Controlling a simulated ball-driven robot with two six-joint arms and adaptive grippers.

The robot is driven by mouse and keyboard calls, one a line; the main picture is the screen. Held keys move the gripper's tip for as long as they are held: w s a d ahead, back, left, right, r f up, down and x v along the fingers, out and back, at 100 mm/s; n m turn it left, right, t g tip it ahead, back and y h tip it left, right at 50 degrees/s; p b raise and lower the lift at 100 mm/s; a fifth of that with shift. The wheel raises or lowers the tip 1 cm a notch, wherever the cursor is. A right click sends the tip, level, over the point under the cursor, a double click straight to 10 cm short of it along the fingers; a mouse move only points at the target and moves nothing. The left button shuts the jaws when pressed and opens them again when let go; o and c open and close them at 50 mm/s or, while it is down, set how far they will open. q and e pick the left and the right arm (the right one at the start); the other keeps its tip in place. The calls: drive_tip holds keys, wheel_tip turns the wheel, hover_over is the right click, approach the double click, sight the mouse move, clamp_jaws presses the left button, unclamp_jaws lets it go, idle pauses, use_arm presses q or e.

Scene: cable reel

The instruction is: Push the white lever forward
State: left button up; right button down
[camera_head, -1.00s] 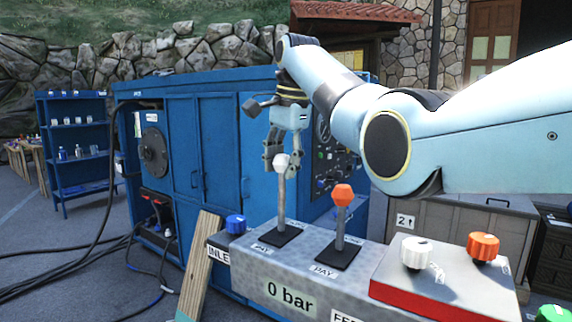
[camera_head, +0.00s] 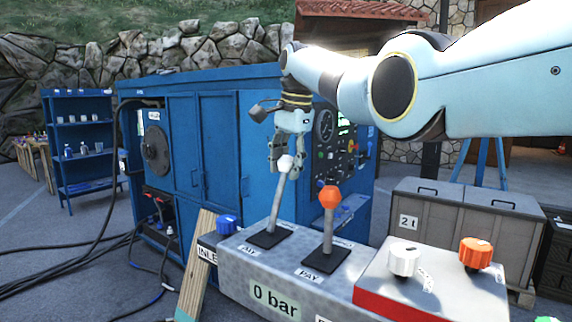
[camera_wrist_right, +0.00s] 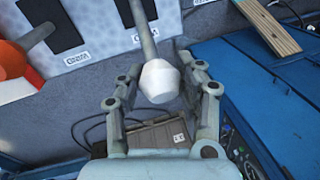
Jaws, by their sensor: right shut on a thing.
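The white lever (camera_head: 278,203) is a grey metal stick with a white knob, standing in a black slot on the left of the grey control box (camera_head: 239,283). It leans with its knob up and to the right. My right gripper (camera_head: 285,158) comes down from above and is shut on the white lever at its knob. In the right wrist view, the white knob (camera_wrist_right: 160,81) sits between the two fingers of my right gripper (camera_wrist_right: 162,76). My left gripper is not in view.
An orange-knobbed lever (camera_head: 328,198) stands close to the right of the white one. A blue knob (camera_head: 229,224) sits at the box's left end. White (camera_head: 404,259) and orange (camera_head: 475,253) knobs are on the raised red-edged panel. A blue cabinet (camera_head: 215,150) stands behind.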

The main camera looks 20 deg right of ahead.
drive_tip(key=c, duration=1.3)
unclamp_jaws()
drive_tip(key=shift+w+r, duration=0.15)
drive_tip(key=shift+r, duration=0.3)
drive_tip(key=o, duration=0.5)
drive_tip(key=shift+d+f, duration=0.1)
drive_tip(key=shift+d, duration=0.1)
drive_tip(key=shift+c, duration=0.2)
drive_tip(key=shift+o, duration=0.2)
drive_tip(key=shift+a+f, duration=0.15)
drive_tip(key=shift+a, duration=0.05)
wheel_tip(320, 180, up, 12)
drive_tip(key=s+d, duration=0.1)
drive_tip(key=s, duration=0.1)
drive_tip(key=shift+s, duration=0.15)
drive_tip(key=shift+f, duration=0.15)
